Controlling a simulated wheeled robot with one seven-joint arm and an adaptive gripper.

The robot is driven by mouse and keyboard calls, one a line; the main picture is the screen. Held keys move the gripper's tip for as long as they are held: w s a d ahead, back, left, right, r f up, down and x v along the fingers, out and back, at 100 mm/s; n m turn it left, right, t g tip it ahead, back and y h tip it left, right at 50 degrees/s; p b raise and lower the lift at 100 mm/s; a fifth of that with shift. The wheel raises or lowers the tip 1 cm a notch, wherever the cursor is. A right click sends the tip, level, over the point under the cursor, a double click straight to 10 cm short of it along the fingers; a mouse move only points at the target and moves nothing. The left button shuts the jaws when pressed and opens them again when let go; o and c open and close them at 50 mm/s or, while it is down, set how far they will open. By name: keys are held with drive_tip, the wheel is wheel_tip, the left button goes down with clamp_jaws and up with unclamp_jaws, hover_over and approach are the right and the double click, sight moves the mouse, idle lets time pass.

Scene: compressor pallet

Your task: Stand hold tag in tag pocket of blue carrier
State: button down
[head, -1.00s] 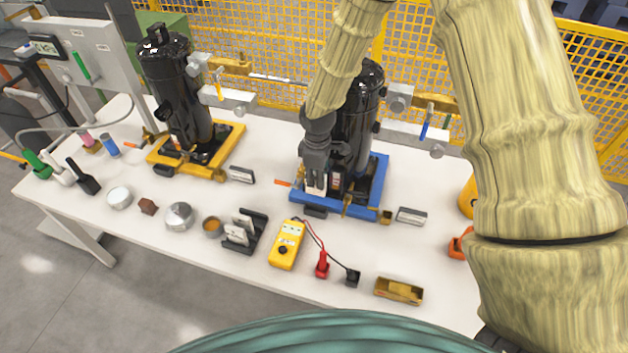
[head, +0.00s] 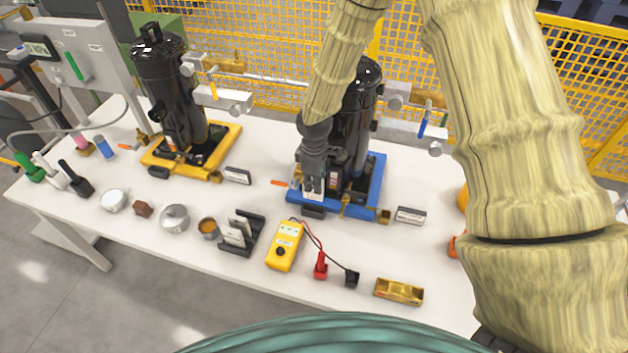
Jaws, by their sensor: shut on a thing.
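The blue carrier (head: 365,205) stands on the white table right of centre and bears a black compressor (head: 358,125). My gripper (head: 313,188) points down at the carrier's front left corner. It is shut on a white tag (head: 313,189), taken to be the hold tag, which looks upright and low, near the carrier's front edge. Whether the tag stands in the pocket or just above it, I cannot tell. The tag pocket itself is hard to make out; a dark block (head: 314,211) sits at the front edge just below the tag.
A yellow carrier (head: 218,150) with another black compressor (head: 170,90) stands left. In front are a black rack (head: 250,235) with tags, a yellow meter (head: 285,246) with leads and a brass tray (head: 399,291). A grey label block (head: 410,215) lies right of the blue carrier.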

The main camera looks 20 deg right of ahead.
sight(314, 199)
drive_tip(key=shift+f+b, duration=1.55)
drive_tip(key=shift+f, duration=2.3)
drive_tip(key=shift+f, duration=0.6)
drive_tip(key=c, duration=1.4)
unclamp_jaws()
drive_tip(key=c, duration=0.3)
drive_tip(key=shift+r, duration=0.2)
drive_tip(key=shift+r+p, duration=2.2)
drive_tip(key=shift+r, duration=1.1)
